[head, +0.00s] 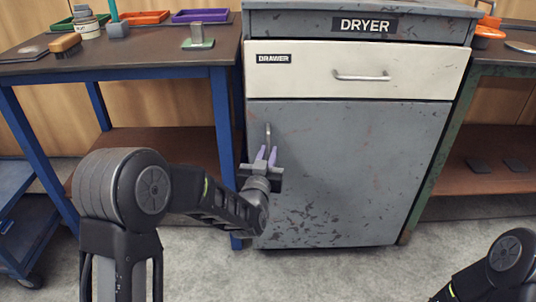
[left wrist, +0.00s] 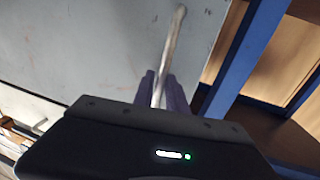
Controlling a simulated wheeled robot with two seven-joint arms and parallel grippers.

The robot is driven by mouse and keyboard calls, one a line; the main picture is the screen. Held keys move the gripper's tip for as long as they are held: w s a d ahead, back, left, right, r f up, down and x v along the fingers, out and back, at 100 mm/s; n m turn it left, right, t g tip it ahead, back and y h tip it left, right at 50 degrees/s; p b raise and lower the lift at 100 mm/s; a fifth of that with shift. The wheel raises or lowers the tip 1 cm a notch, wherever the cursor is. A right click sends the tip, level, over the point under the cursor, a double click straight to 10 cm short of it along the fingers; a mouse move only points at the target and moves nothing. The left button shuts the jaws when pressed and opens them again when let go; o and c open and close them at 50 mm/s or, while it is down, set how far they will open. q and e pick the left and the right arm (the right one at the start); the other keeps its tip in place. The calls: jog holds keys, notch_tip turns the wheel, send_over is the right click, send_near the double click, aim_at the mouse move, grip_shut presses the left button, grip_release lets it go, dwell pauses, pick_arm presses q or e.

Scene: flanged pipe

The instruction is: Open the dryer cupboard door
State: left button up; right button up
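The dryer cupboard door (head: 350,165) is a grey, speckled panel under the drawer and looks closed, flush with the cabinet. Its upright metal bar handle (head: 268,132) is near the door's left edge. My left gripper (head: 266,156) is at the lower part of this handle, with its purple fingers on either side of the bar. In the left wrist view the handle (left wrist: 173,45) runs down between the two fingers (left wrist: 161,90), which sit close against it. The lowest part of the handle is hidden. My right gripper is out of view; only part of that arm shows at the lower right.
A cream drawer (head: 310,70) with a horizontal handle is above the door. A blue-legged workbench (head: 140,65) with trays and a brush stands close on the left. A green-legged bench (head: 500,57) stands on the right. The floor (head: 330,275) before the door is clear.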

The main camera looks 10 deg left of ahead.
pick_arm(q)
grip_shut()
dwell(1.0)
